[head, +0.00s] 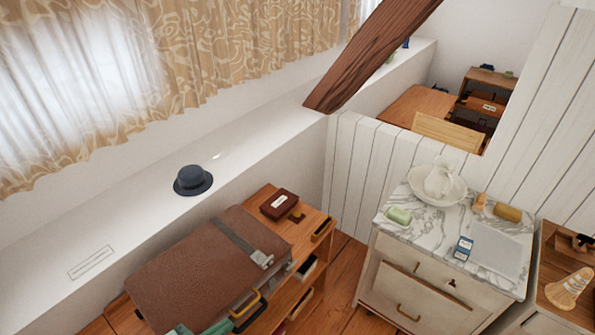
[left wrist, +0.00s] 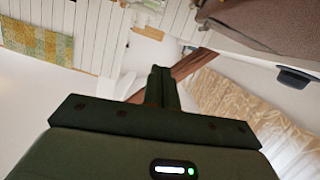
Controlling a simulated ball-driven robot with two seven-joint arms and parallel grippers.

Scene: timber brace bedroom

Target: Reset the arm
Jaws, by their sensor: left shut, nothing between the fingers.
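My left gripper (left wrist: 160,78) shows in the left wrist view as dark green fingers pressed together, with nothing between them. It points out over the room, apart from the things around it. In the head view, a green part of mine (head: 212,327) shows at the bottom edge, in front of the brown suitcase (head: 205,275); most of it is cut off by the frame. The suitcase also shows at the top right of the left wrist view (left wrist: 265,22). My right gripper is in neither view.
The suitcase lies on a wooden shelf unit beside a dark red box (head: 279,204). A dark hat (head: 192,180) sits on the white ledge (head: 125,225). A slanting timber beam (head: 365,58) meets the ledge. A marble-topped washstand (head: 400,222) stands at the right. Wooden floor (head: 343,265) lies between.

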